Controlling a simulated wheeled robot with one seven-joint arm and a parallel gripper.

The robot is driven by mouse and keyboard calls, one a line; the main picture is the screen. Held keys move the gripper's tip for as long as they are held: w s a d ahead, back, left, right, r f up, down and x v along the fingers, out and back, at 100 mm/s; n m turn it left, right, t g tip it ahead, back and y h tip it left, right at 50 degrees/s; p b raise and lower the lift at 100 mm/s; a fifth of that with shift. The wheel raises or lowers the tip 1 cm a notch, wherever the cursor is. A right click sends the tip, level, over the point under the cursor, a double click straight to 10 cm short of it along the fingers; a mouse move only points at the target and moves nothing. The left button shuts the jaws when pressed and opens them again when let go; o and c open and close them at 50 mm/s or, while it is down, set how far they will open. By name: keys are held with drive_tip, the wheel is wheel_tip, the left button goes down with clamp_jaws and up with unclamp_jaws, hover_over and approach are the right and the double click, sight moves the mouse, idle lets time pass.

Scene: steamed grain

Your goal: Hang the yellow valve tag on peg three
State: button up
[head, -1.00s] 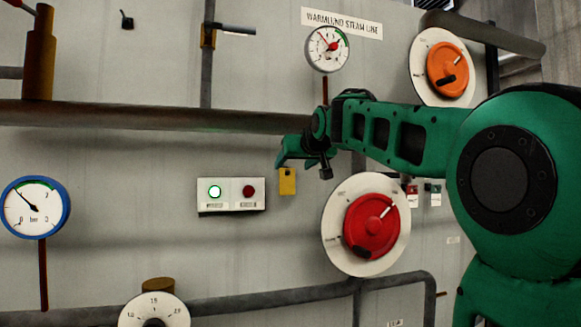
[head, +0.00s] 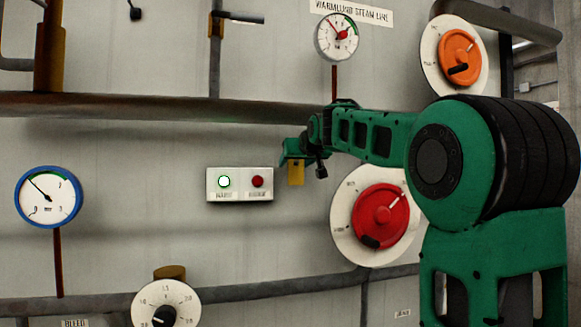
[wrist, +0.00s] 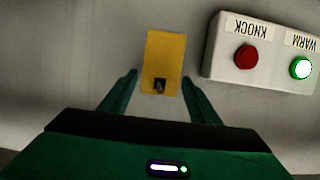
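The yellow valve tag (head: 296,175) hangs flat against the grey panel, below my gripper (head: 293,150) in the head view. In the wrist view, which shows the panel upside down, the tag (wrist: 165,55) has a dark peg or hook at its hole. My gripper (wrist: 159,75) is open, with one finger on each side of the tag's hole end. Gaps show between the fingers and the tag, and nothing is gripped. I cannot make out peg three in either current view.
A button box (head: 240,184) with a lit green and a red button is left of the tag. A red valve wheel (head: 382,213) is lower right, partly behind my arm. A thick pipe (head: 150,107) runs across above. Bare panel lies below the tag.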

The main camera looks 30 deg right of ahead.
sight(298, 161)
drive_tip(key=c, duration=0.8)
drive_tip(key=o, duration=1.1)
drive_tip(key=c, duration=1.1)
drive_tip(key=shift+c, duration=0.2)
drive_tip(key=shift+s+r, duration=0.1)
drive_tip(key=shift+r, duration=0.1)
drive_tip(key=shift+s+a, duration=0.3)
drive_tip(key=shift+s, duration=0.6)
drive_tip(key=shift+s+a, duration=0.25)
drive_tip(key=shift+s, duration=0.65)
drive_tip(key=shift+s+a, duration=0.25)
drive_tip(key=shift+s, duration=0.65)
drive_tip(key=shift+s+a, duration=0.3)
drive_tip(key=shift+s, duration=0.65)
drive_tip(key=shift+s+a, duration=0.25)
drive_tip(key=shift+s, duration=0.65)
